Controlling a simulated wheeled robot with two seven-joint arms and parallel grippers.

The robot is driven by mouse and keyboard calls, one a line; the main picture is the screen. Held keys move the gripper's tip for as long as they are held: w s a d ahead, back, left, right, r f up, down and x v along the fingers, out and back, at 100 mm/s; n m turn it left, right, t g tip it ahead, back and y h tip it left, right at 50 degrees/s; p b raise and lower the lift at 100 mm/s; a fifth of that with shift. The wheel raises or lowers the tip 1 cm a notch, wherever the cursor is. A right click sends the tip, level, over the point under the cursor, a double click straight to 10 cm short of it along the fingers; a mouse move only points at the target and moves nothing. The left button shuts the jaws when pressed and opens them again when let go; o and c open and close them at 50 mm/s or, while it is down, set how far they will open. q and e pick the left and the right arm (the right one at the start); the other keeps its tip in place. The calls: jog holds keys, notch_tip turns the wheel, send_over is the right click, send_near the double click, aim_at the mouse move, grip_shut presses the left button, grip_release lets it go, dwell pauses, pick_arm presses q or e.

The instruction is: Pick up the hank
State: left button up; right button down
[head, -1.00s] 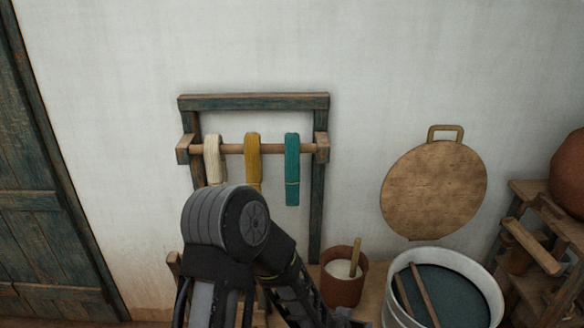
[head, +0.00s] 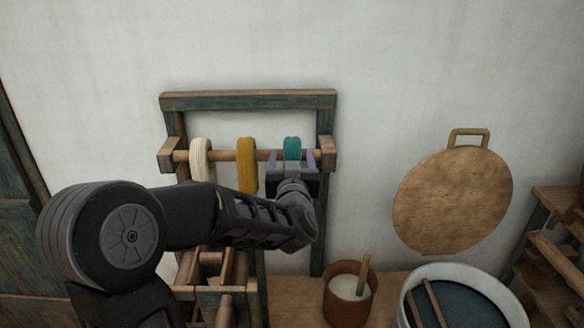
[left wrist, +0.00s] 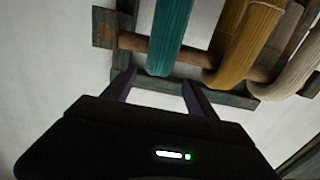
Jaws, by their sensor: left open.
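Three hanks hang over a wooden rod on a wall rack: a cream hank (head: 201,158), a mustard hank (head: 246,165) and a teal hank (head: 292,149). My left gripper (head: 292,160) is open in front of the teal hank, with a finger showing on each side of it. In the left wrist view the teal hank (left wrist: 170,38) comes down toward the gap between the open fingers (left wrist: 155,88). I cannot tell whether it is between them. The mustard hank (left wrist: 243,45) is close to one finger. My gripper hides the teal hank's lower part in the head view. My right gripper is not in view.
The rack's frame (head: 248,101) stands against the white wall. A brown pot (head: 350,306) with a stick and a grey tub (head: 480,284) stand at the lower right. A round wooden lid (head: 452,203) leans on the wall. The wall above the rack is clear.

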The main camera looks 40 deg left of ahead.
aim_at(293, 149)
pick_arm(q)
jog(key=shift+s+d, duration=0.1)
jog(key=shift+p+x, duration=0.3)
jog(key=shift+x, duration=1.1)
jog(key=p+x, duration=0.2)
jog(key=x, duration=0.3)
jog(key=shift+d, duration=0.1)
